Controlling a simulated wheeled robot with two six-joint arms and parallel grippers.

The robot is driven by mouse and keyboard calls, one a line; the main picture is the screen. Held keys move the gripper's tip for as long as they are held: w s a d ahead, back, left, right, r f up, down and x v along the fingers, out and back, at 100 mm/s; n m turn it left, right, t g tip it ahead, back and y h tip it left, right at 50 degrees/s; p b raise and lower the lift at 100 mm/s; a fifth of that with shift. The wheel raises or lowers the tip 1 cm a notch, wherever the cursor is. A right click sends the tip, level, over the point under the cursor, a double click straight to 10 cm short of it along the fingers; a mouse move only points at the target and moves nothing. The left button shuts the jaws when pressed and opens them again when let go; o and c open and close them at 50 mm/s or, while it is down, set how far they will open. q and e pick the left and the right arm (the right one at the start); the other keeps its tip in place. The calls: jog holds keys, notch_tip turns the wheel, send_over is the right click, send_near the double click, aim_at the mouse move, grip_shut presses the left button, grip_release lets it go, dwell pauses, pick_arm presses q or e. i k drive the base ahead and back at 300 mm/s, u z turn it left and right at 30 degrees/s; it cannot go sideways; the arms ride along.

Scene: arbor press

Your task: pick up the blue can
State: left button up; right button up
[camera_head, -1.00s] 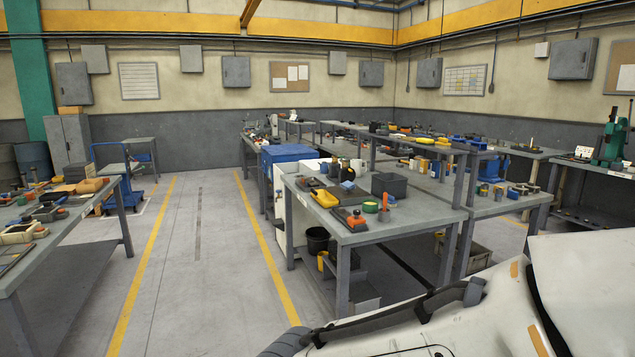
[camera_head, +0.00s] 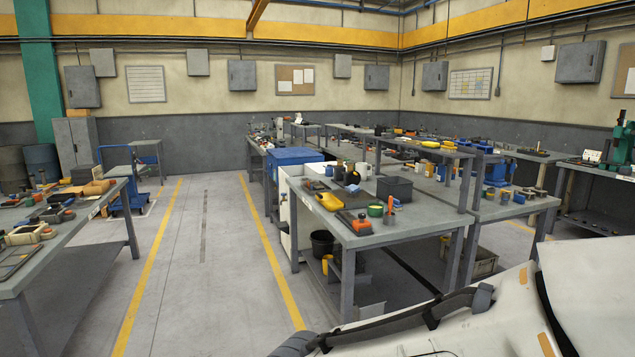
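I cannot make out a blue can for certain. Another small blue item (camera_head: 352,189) lies on the nearer middle workbench (camera_head: 385,232), beside a black bottle-like object. Neither gripper shows in the head view.
A bench (camera_head: 75,245) with tools stands at the left. Open floor (camera_head: 195,270) between yellow lines runs to the back wall. A blue trolley (camera_head: 125,190) stands at the left. A blue bin (camera_head: 293,158) is behind the middle bench. A green press (camera_head: 620,150) is far right.

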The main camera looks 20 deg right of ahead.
aim_at(328, 169)
jog(key=u, duration=0.3)
jog(key=i, duration=3.9)
jog(key=z, duration=0.45)
jog(key=i, duration=1.95)
jog(key=z, duration=0.9)
jog(key=i, duration=1.75)
jog(key=z, duration=0.25)
